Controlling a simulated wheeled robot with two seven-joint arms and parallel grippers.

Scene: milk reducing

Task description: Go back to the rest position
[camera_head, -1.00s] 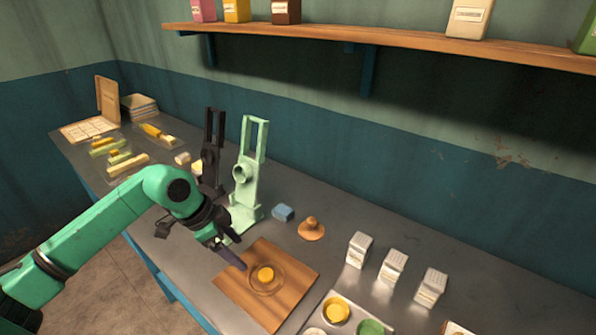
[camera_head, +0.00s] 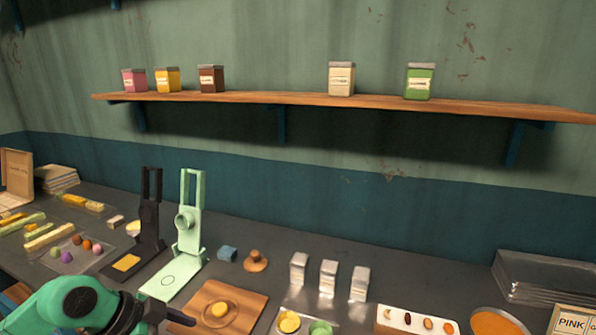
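My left arm comes in at the lower left in the head view, with its green elbow and black wrist. My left gripper (camera_head: 180,317) shows as a dark tip at the left edge of the wooden board (camera_head: 245,313). I cannot tell whether its fingers are apart. My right gripper is out of view.
A green press (camera_head: 190,225) and a black press (camera_head: 150,220) stand behind my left arm. A tray with coloured cups (camera_head: 290,321), several white boxes (camera_head: 329,275) and an orange bowl (camera_head: 495,322) stand to the right. A wall shelf (camera_head: 300,98) holds several jars.

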